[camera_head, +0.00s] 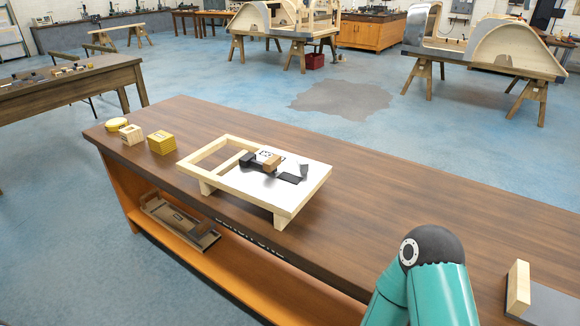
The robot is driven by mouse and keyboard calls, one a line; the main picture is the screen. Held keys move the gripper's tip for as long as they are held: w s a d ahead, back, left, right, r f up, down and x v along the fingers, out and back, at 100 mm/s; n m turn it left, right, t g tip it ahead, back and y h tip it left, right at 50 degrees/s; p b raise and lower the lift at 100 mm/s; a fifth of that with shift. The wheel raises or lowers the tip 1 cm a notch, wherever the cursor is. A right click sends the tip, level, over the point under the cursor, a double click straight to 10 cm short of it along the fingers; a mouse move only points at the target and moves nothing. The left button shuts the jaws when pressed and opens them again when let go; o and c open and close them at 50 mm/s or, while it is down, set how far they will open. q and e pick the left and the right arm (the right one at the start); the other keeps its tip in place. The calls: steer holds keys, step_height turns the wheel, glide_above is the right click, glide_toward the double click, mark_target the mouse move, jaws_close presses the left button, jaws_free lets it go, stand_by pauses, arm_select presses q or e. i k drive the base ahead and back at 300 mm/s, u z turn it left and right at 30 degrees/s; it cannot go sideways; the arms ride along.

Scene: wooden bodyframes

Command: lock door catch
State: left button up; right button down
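The door catch (248,161) is a dark mechanism on a white panel (308,193) set in a pale wooden frame (213,160). A small brown wooden block (272,163) sits on or beside the dark parts. A separate dark patch (291,179) shows on the panel to its right. The frame lies raised above the workbench top. Whether the catch is locked is too small to tell. Neither gripper is in view; only a teal arm link of mine shows at the lower right, well apart from the frame.
The brown workbench (420,200) is largely clear right of the frame. Yellow blocks (162,142), a pale block (131,134) and a round yellow item (116,124) stand left. A wooden piece (518,288) stands at the right. A tool (180,222) lies on the lower shelf.

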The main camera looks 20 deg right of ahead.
mark_target(303, 166)
steer(key=u, duration=0.3)
steer(key=k, duration=1.35)
steer(key=z, duration=0.55)
steer(key=i, duration=1)
steer(key=u, duration=0.05)
